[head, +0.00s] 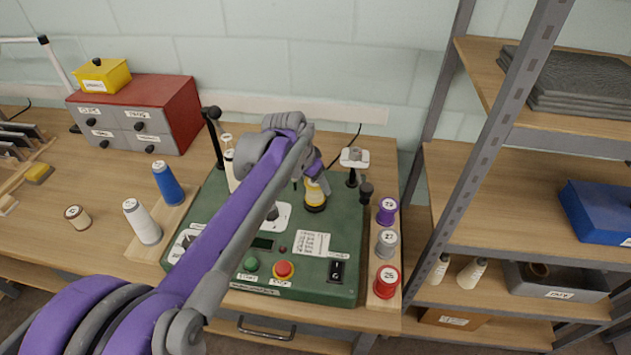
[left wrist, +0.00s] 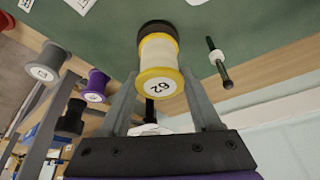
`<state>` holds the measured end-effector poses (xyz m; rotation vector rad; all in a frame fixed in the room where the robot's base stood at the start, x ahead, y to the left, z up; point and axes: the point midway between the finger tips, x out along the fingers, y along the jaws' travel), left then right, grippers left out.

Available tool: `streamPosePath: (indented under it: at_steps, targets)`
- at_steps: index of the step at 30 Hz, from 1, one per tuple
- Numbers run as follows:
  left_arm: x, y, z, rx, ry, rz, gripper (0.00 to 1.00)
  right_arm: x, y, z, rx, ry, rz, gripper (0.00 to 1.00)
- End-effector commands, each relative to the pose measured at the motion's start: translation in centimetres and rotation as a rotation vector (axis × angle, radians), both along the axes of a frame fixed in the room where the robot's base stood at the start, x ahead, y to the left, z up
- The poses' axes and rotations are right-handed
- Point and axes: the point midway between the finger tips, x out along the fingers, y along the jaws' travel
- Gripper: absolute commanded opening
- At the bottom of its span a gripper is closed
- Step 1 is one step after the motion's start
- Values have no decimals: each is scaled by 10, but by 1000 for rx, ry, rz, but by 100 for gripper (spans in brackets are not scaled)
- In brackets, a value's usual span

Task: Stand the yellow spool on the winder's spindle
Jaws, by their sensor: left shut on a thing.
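The yellow spool (head: 315,194) stands upright over a dark round base on the green winder (head: 340,220). In the left wrist view the spool (left wrist: 158,60) has yellow rims, pale thread and a white label reading 62. A black disc (left wrist: 157,28) lies at its far end, against the green top. My left gripper (head: 314,180) comes down from above and is shut on the spool, one finger on each side. The spindle is hidden inside or behind the spool. I cannot tell whether the spool rests fully on the base. My right gripper is not in view.
Purple (head: 387,211), grey (head: 387,243) and red (head: 386,281) spools stand right of the winder. Blue (head: 168,184) and white (head: 142,222) cones stand on its left. My left arm covers much of the winder.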

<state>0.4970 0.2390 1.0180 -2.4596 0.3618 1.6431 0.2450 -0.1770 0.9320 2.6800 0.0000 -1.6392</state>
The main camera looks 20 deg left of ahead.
Motion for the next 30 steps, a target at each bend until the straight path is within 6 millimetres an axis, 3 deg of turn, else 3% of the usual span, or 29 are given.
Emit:
streamPosePath:
  at_steps: [24, 25, 30]
  targets:
    - [0, 0, -13, 0, 0, 0, 9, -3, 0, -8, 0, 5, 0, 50]
    - [0, 0, -13, 0, 0, 0, 66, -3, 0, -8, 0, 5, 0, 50]
    - [0, 0, -13, 0, 0, 0, 97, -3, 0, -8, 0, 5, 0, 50]
